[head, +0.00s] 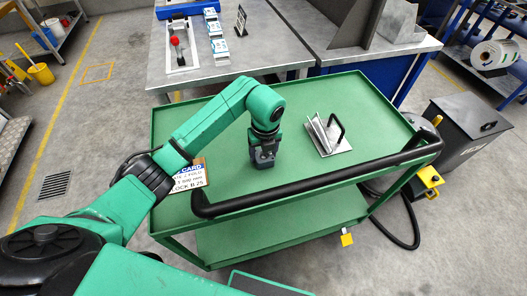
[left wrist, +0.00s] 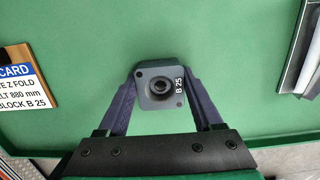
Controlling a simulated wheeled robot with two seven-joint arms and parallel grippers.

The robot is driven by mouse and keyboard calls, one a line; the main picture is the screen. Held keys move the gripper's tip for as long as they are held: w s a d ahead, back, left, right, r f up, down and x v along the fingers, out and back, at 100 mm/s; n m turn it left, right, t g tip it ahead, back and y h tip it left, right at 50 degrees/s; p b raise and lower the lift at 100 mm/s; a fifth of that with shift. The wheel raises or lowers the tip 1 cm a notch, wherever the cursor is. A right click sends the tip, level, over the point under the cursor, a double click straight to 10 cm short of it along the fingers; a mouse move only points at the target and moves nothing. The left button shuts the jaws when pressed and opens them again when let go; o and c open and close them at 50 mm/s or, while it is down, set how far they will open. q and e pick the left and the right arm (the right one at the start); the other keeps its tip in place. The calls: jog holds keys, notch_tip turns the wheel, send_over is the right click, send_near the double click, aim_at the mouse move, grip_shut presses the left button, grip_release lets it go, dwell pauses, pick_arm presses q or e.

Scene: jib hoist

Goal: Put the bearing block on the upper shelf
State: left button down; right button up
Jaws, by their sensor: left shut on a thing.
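The bearing block (left wrist: 160,87) is a dark grey squarish block with a round bore and the label "B 25". It also shows in the head view (head: 264,158), low over the green cart top. My left gripper (left wrist: 160,97) is shut on it, one finger on each side; in the head view the gripper (head: 264,146) points down over the cart. I cannot tell whether the block touches the cart top. My right gripper is not in view. I cannot make out the upper shelf for certain.
The green cart (head: 215,130) has a black handle rail (head: 320,185) along its near side. A card (head: 190,178) reading "BLOCK B 25" lies left of the gripper. A metal bracket piece with a black handle (head: 328,135) stands to the right. Grey workbenches (head: 240,60) stand behind.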

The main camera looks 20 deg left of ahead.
aim_at(264, 157)
pick_arm(q)
jog(key=shift+w, duration=0.15)
jog(key=shift+f, duration=0.15)
jog(key=shift+c, duration=0.2)
grip_release()
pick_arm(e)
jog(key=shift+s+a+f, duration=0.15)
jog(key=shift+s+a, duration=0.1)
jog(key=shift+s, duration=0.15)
pick_arm(q)
jog(key=shift+r, duration=0.2)
jog(key=r, duration=0.2)
jog(key=r+b, duration=0.1)
jog(key=r, duration=0.3)
jog(key=shift+s+d+r+b, duration=0.2)
jog(key=shift+s+r+b, duration=0.15)
jog(key=shift+s, duration=0.05)
jog(key=shift+s+d+r+p, duration=0.15)
jog(key=shift+r+p, duration=0.1)
jog(key=shift+r, duration=1.05)
jog(key=shift+s+r+p, duration=0.15)
jog(key=shift+r+p, duration=0.1)
jog(key=shift+r, duration=1)
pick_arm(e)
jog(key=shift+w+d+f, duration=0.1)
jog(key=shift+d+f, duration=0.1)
